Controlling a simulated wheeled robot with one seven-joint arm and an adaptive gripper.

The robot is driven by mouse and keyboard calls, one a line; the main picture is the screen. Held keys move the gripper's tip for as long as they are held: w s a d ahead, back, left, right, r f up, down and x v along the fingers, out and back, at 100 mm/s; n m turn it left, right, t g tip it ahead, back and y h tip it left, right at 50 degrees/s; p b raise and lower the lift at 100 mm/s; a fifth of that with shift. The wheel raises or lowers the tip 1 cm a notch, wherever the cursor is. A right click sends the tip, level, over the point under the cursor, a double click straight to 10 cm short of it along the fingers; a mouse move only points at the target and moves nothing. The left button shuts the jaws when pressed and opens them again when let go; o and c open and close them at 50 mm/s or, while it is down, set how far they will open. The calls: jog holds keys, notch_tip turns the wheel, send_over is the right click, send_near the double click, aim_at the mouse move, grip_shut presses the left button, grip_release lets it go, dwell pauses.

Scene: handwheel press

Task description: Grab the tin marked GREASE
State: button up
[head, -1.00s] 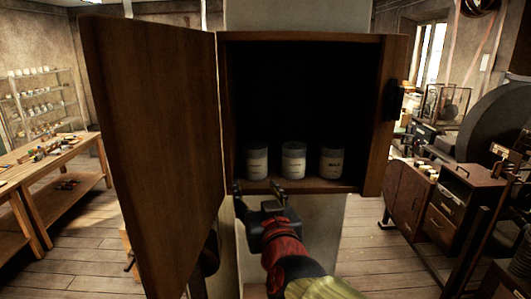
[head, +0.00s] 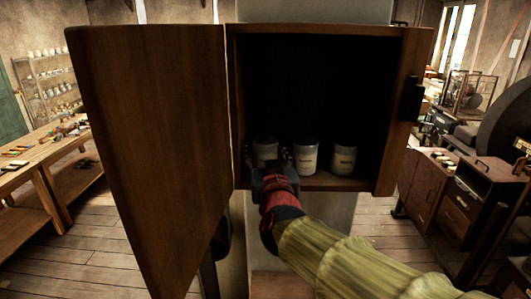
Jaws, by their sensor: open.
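Three pale tins with small dark label lettering stand in a row on the floor of the open wooden cabinet (head: 318,183): a left tin (head: 265,147), a middle tin (head: 305,157) and a right tin (head: 342,160). The lettering is too small to tell which one reads GREASE. My gripper (head: 267,156) is open at the cabinet's front edge, in front of the left tin, with a finger toward each side of it. It hides that tin's lower part and label. I cannot tell whether the fingers touch it.
The cabinet door (head: 150,140) stands wide open on the left. The cabinet's right wall and a dark latch (head: 411,97) bound the opening. The space above the tins is dark and looks empty. A workbench (head: 50,160) stands far left, and drawer units (head: 465,200) stand at right.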

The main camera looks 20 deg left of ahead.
jog(key=shift+w+a, duration=0.3)
jog(key=shift+w, duration=0.35)
jog(key=shift+s+d, duration=0.1)
jog(key=shift+c, duration=0.3)
jog(key=c, duration=1)
